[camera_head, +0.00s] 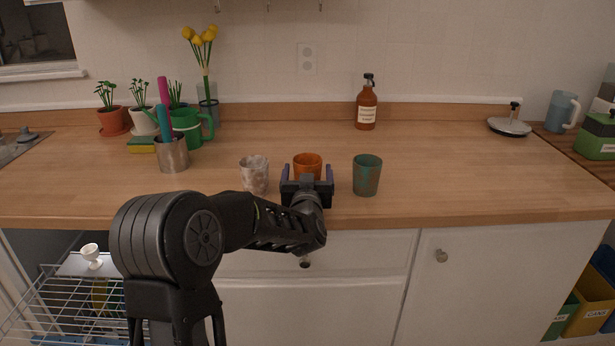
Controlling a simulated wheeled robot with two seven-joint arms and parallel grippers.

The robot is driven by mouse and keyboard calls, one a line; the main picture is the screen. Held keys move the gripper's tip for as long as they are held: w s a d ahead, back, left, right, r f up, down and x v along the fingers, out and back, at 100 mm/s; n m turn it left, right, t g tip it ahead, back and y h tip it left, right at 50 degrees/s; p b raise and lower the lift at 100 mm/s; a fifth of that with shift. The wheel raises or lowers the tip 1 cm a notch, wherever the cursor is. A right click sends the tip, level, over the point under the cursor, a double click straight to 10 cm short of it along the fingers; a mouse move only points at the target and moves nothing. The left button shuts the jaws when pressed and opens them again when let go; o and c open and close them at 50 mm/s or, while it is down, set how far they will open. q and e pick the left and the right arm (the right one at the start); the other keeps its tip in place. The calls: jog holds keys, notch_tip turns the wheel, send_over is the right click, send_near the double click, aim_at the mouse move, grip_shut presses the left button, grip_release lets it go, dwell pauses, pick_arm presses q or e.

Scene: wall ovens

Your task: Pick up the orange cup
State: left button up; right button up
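The orange cup (307,161) stands upright on the wooden counter (440,165), in the middle of three cups. My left gripper (307,173) is at its near side, with one finger to the left and one to the right of the cup. The fingers are spread wide and look open, with the cup showing between or just beyond them. The lower part of the cup is hidden behind the gripper. I cannot tell whether the fingers touch it. My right gripper is not in view.
A white marbled cup (254,174) stands close on the left and a green-brown cup (367,175) on the right. A metal utensil holder (172,154) and a green watering can (188,126) stand farther left. A brown bottle (366,106) is behind.

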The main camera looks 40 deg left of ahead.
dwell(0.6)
pick_arm(q)
jog(key=c, duration=1.4)
